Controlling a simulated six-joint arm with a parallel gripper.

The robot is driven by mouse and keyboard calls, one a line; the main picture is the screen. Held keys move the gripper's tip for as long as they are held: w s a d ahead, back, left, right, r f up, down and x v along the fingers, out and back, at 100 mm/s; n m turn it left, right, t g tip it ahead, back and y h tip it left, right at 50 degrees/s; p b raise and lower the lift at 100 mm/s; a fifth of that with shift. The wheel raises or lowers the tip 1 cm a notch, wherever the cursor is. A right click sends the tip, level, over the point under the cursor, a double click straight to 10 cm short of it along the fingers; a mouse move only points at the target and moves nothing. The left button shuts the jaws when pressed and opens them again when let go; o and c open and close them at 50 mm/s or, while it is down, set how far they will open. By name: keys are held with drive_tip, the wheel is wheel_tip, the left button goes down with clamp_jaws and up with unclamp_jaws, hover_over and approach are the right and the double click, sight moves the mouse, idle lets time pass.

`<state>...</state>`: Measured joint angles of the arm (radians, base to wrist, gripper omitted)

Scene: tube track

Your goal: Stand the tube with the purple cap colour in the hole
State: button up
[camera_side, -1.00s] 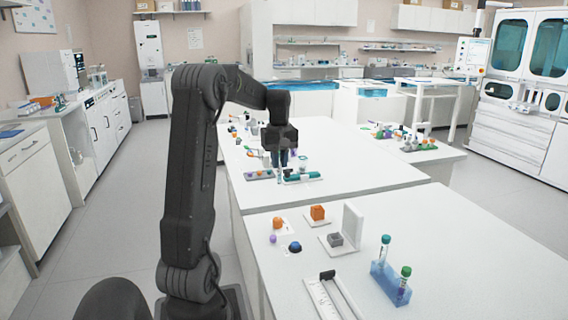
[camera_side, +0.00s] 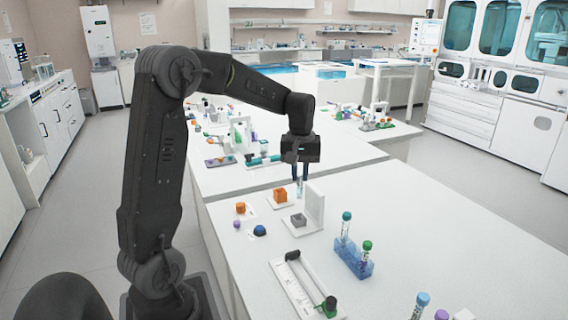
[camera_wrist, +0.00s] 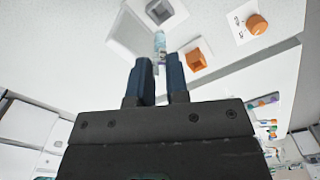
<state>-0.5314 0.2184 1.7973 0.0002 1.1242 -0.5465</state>
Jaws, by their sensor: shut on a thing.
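My gripper (camera_side: 300,178) is shut on a slim clear tube (camera_side: 299,189) with pale blue contents, which hangs roughly upright below the fingers. The tube also shows in the wrist view (camera_wrist: 159,42), beyond my gripper (camera_wrist: 158,66). Its cap is mostly hidden between the fingers; a small purplish patch shows there. A grey block with a square hole (camera_side: 298,220) sits on a white plate beside an upright white panel (camera_side: 315,203). The block also shows at the top of the wrist view (camera_wrist: 160,10). The tube is above the bench, apart from the block.
An orange block (camera_side: 280,195) stands just behind the grey one. An orange knob (camera_side: 240,208) and blue button (camera_side: 259,230) lie left. A blue rack (camera_side: 353,259) with two tubes stands right. A slider track (camera_side: 306,287) is in front. Blue-capped (camera_side: 422,299) and purple-capped (camera_side: 441,314) items show at the bottom edge.

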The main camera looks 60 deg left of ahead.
sight(299, 196)
drive_tip(key=shift+f, duration=2.35)
drive_tip(key=shift+f, duration=0.75)
drive_tip(key=shift+f, duration=0.25)
drive_tip(key=shift+f, duration=0.3)
drive_tip(key=o, duration=0.8)
drive_tip(key=shift+r, duration=0.1)
